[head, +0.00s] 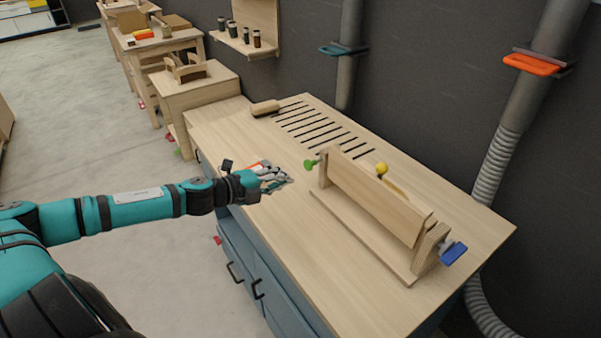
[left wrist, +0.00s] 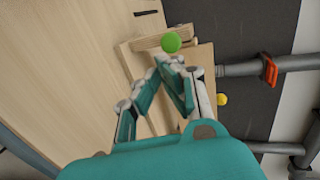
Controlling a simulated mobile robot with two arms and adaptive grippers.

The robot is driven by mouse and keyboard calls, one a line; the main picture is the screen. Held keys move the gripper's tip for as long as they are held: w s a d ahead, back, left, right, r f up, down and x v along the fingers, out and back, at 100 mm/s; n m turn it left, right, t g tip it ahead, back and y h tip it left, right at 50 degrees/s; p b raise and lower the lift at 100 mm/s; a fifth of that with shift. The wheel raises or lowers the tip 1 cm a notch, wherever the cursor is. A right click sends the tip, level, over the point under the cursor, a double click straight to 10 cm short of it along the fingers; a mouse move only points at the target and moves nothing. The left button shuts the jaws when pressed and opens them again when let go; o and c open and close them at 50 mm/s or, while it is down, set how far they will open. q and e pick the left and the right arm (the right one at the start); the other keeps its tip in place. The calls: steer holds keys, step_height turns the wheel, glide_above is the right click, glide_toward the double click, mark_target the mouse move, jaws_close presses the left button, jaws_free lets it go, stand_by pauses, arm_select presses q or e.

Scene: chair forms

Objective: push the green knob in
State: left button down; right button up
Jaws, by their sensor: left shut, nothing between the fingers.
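My left gripper (head: 286,180) is shut and empty, over the bench top to the left of the knob. Its fingertips (left wrist: 167,62) point towards the knob, and a small gap seems to lie between them. My right gripper is in neither view.
The fixture also carries a yellow knob (head: 382,169) and a blue handle (head: 453,253). A brush (head: 265,108) lies by the dark slots at the back of the bench top (head: 290,230). Grey pipes with an orange lever (head: 533,64) run along the wall. The front of the bench top is clear.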

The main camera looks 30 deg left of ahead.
mark_target(311, 164)
arm_select(q)
steer(key=w+d+p, duration=0.2)
steer(key=w+p, duration=0.1)
steer(key=w, duration=0.2)
steer(key=shift+w+f, duration=0.4)
steer(key=shift+r, duration=0.1)
